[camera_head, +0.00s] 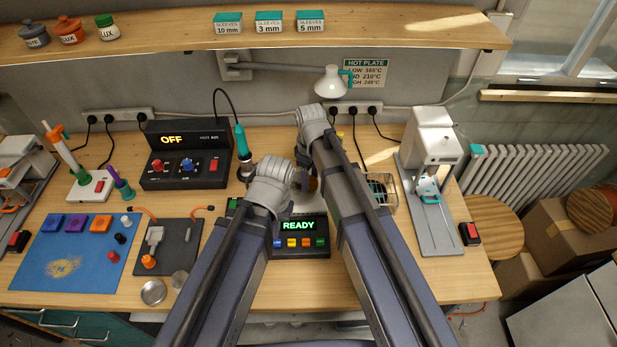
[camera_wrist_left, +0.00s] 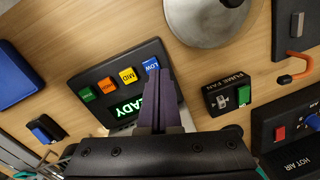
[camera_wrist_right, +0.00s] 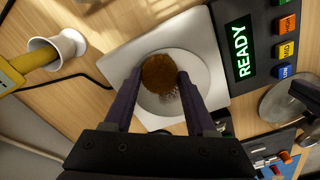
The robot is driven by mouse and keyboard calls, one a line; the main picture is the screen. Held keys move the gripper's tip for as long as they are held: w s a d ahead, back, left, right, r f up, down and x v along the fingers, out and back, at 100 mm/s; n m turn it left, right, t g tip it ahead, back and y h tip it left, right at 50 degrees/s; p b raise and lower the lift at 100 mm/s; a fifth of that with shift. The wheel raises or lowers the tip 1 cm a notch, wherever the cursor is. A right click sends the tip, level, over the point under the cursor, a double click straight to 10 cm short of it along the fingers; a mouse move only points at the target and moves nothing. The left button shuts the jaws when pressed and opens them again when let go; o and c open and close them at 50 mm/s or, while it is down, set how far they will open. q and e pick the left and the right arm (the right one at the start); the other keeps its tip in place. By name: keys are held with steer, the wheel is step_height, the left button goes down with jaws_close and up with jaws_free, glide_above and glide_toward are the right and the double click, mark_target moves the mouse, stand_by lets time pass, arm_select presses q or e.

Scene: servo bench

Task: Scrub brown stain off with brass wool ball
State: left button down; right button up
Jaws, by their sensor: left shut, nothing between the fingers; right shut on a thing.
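The brass wool ball (camera_wrist_right: 160,74) is a rough brown-gold lump between the fingertips of my right gripper (camera_wrist_right: 160,80), which is shut on it. It is over the round pale disc (camera_wrist_right: 202,66) of the white hot plate (camera_wrist_right: 122,59). A grey speckled patch (camera_wrist_right: 172,99) shows beside the ball; I cannot tell whether it is residue or shadow. No separate brown stain is discernible; the ball and fingers cover part of the disc. My left gripper (camera_wrist_left: 166,76) is shut and empty, its tips by the blue LOW button (camera_wrist_left: 151,65) of the control box (camera_wrist_left: 105,75). My arms hide much of this in the head view.
The control box display (camera_head: 298,226) reads READY. A white cup-like holder (camera_wrist_right: 70,45) with a yellow-handled tool stands beside the plate. A fume fan switch (camera_wrist_left: 228,96) and round metal lid-like object (camera_wrist_left: 208,18) lie near my left gripper. The hot air station (camera_head: 186,155) reads OFF.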

arm_select(q)
steer(key=shift+s+f, duration=0.1)
steer(key=shift+f, duration=0.05)
arm_select(e)
steer(key=shift+a+f, duration=0.1)
steer(key=shift+a, duration=1.75)
arm_select(q)
steer(key=shift+d, duration=0.1)
arm_select(e)
steer(key=shift+a, duration=0.1)
steer(key=shift+w+a, duration=0.1)
steer(key=shift+a, duration=1.6)
arm_select(q)
steer(key=shift+r, duration=0.2)
arm_select(e)
steer(key=shift+r, duration=0.2)
